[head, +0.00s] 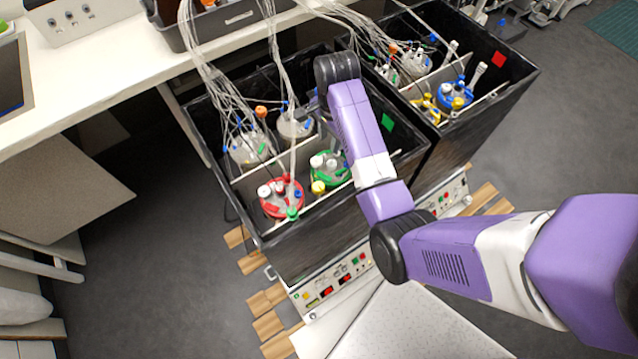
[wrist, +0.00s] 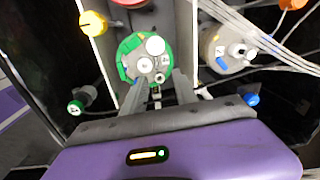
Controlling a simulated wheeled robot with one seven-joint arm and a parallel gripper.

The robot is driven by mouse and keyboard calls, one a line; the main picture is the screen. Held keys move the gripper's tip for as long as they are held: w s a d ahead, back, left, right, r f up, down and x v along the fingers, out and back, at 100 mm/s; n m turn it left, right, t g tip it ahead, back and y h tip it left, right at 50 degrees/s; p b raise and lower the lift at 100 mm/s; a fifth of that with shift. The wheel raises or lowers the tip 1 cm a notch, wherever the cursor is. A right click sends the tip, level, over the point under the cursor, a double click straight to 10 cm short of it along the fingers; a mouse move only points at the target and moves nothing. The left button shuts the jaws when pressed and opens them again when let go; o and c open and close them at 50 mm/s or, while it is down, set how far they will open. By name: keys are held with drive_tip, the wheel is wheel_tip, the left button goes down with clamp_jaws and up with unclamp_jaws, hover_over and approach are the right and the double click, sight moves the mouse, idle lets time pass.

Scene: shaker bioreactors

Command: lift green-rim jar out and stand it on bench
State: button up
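The green-rim jar (head: 330,170) stands in the front right part of the left black shaker box (head: 330,235). Its grey lid carries white caps and a yellow-topped fitting beside it. In the wrist view, the green-rim jar (wrist: 129,48) is straight ahead of my gripper (wrist: 158,84). The two fingers are spread apart at the near side of its lid, with nothing held between them. I cannot tell whether they touch the jar. The white bench (head: 110,65) is at the upper left.
A red-rim jar (head: 283,208) is left of the green one. Two grey jars (head: 250,150) (head: 295,125) with cables stand behind. A second box (head: 480,115) at right holds blue-rim (head: 455,97) and yellow-rim jars. The bench carries a control box (head: 75,15) and dark tray (head: 230,22).

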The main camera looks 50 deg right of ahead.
sight(332, 160)
drive_tip(key=shift+m+g+y, duration=0.3)
drive_tip(key=shift+m+g, duration=0.1)
drive_tip(key=shift+m, duration=0.2)
drive_tip(key=shift+s+a+f+p, duration=0.15)
drive_tip(key=shift+s+f, duration=0.2)
drive_tip(key=shift+f, duration=0.95)
drive_tip(key=shift+s+a+f+p, duration=0.15)
drive_tip(key=shift+s+f, duration=0.2)
drive_tip(key=shift+f, duration=1)
drive_tip(key=shift+s+a+f+p, duration=0.15)
drive_tip(key=shift+s+f, duration=0.2)
drive_tip(key=shift+f, duration=0.95)
clamp_jaws()
drive_tip(key=shift+r, duration=0.15)
